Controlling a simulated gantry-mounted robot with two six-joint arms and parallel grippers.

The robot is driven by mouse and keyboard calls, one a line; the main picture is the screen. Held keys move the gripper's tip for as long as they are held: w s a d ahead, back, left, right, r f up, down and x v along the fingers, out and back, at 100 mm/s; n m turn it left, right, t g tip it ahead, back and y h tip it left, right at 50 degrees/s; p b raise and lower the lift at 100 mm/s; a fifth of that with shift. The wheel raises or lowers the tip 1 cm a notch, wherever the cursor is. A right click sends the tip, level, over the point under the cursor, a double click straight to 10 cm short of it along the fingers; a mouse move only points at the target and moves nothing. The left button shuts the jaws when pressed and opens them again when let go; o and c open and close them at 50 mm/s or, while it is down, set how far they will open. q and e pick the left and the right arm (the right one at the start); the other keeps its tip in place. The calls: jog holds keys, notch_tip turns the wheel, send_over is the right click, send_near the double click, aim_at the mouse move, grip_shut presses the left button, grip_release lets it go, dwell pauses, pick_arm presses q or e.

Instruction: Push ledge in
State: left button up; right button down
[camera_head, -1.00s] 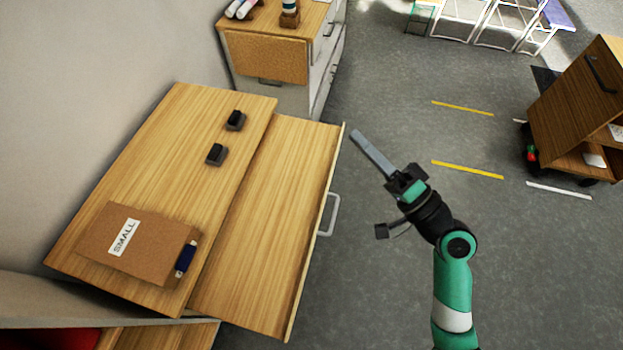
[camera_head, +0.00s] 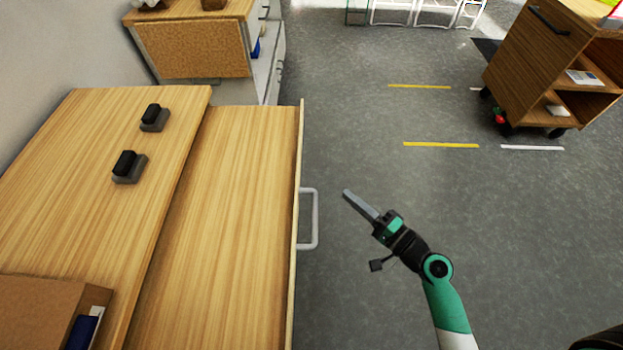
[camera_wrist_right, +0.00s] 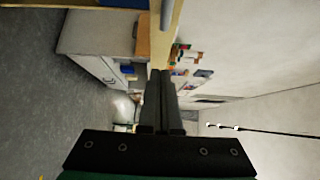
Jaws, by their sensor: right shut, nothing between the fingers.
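The wooden pull-out ledge (camera_head: 222,240) sticks out from under the desk top (camera_head: 80,225), toward the right in the head view. A grey handle (camera_head: 316,218) is on its front edge. My right gripper (camera_head: 346,193) is shut and empty, to the right of the handle and apart from it. In the right wrist view the two dark fingers (camera_wrist_right: 161,85) are together, with a pale wooden edge (camera_wrist_right: 172,22) and part of a grey bar (camera_wrist_right: 167,14) beyond them. My left gripper is not in view.
Two dark blocks (camera_head: 125,167) and a cardboard box (camera_head: 40,315) lie on the desk top. A cabinet (camera_head: 190,60) stands behind. A wooden cart (camera_head: 535,60) is at the upper right. The floor (camera_head: 400,250) around my right arm is clear.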

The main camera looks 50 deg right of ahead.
jog(key=w+a, duration=0.2)
jog(key=w, duration=0.9)
jog(key=shift+w+p, duration=0.2)
jog(key=shift+p, duration=0.15)
jog(key=shift+w+a+r, duration=0.1)
